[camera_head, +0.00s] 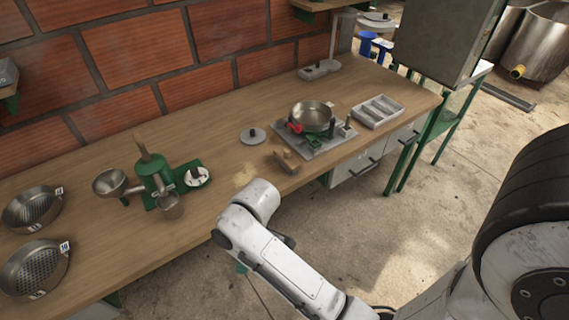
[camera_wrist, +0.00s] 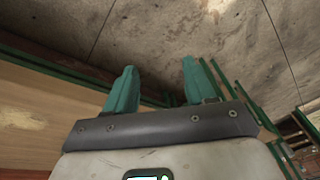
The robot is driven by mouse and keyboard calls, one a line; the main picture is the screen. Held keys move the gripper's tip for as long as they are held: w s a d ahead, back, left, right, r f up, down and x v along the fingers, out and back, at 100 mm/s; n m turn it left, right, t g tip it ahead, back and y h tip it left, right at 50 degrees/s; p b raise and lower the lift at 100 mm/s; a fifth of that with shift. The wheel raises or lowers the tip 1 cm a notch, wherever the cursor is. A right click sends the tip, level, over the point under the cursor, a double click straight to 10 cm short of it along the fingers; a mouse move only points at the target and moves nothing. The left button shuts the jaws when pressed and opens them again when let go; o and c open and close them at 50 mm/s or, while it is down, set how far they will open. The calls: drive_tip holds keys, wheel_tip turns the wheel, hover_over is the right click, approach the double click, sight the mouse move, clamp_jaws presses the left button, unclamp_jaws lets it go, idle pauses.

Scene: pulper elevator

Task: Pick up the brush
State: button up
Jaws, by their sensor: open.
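A small brown wooden piece that looks like the brush (camera_head: 287,161) lies on the wooden workbench (camera_head: 217,116), near its front edge and just in front of the scale. Its bristles are too small to make out. My gripper (camera_wrist: 157,72) shows in the wrist view with its two green fingers spread apart and nothing between them. The floor lies beyond the fingertips. The brush is not seen in the wrist view.
A metal pan (camera_head: 312,117) sits on the scale (camera_head: 318,140), behind the brush. A grey compartment tray (camera_head: 377,111) stands to the right, and a round grey lid (camera_head: 252,136) to the left. A green pulper (camera_head: 153,175) and two perforated bowls (camera_head: 33,268) occupy the left bench.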

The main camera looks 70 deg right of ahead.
drive_tip(key=w+d+r+n, duration=0.3)
drive_tip(key=w+d, duration=0.4)
wheel_tip(320, 180, up, 11)
drive_tip(key=n+g+h, duration=0.2)
drive_tip(key=n, duration=0.3)
hover_over(287, 150)
drive_tip(key=f+b, duration=0.2)
drive_tip(key=f, duration=0.1)
drive_tip(key=f+b, duration=0.2)
drive_tip(key=shift+d, duration=0.3)
drive_tip(key=shift+a+f, duration=0.2)
drive_tip(key=shift+f, duration=1.1)
drive_tip(key=shift+a+f, duration=0.15)
drive_tip(key=shift+f, duration=1.1)
clamp_jaws()
